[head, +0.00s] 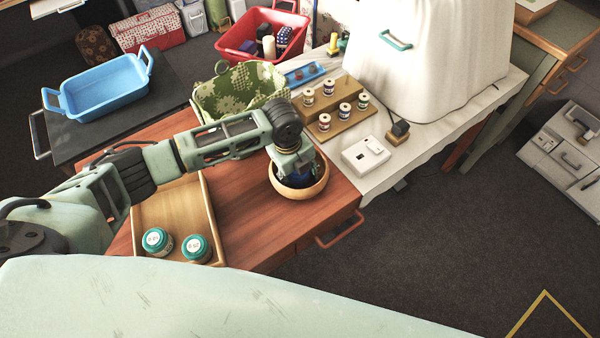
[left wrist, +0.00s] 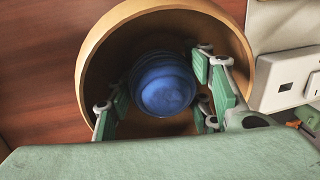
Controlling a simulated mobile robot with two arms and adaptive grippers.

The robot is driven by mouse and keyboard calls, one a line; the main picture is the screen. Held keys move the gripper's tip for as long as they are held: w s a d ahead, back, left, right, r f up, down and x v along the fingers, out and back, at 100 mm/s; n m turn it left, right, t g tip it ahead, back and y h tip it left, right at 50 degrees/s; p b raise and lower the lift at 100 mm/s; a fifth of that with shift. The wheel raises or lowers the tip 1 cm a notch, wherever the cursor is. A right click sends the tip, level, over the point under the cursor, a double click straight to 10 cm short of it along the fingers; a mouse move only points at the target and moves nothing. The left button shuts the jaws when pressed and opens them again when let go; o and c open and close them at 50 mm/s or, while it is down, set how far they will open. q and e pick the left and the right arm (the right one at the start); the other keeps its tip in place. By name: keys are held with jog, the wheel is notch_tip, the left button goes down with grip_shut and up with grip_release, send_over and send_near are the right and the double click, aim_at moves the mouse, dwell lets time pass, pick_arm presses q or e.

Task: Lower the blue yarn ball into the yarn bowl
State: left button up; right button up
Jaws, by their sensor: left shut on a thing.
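The yarn bowl (head: 290,193) is a round tan bowl on the reddish-brown wooden table, near its right edge. Its rim and dark inside also show in the left wrist view (left wrist: 86,72). My left gripper (left wrist: 163,90) points down over the bowl, with its green-padded fingers on both sides of the blue yarn ball (left wrist: 162,84), shut on it. The ball lies inside the outline of the rim. In the head view the gripper mostly hides the ball. I cannot tell whether the ball touches the bowl's bottom. My right gripper is not in view.
A wooden tray (head: 207,215) with two teal-lidded jars (head: 157,241) lies left of the bowl. A green patterned fabric basket (head: 240,90) stands behind my left arm. A white switch box (head: 366,157) and a wooden spool rack (head: 335,117) are close on the right.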

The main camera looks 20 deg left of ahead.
pick_arm(q)
jog(key=o, duration=1.2)
jog(key=shift+o, duration=0.2)
jog(key=r, duration=0.4)
jog(key=s+r, duration=0.1)
jog(key=r, duration=0.3)
jog(key=a+r, duration=0.1)
jog(key=r, duration=0.3)
jog(key=shift+s, duration=0.2)
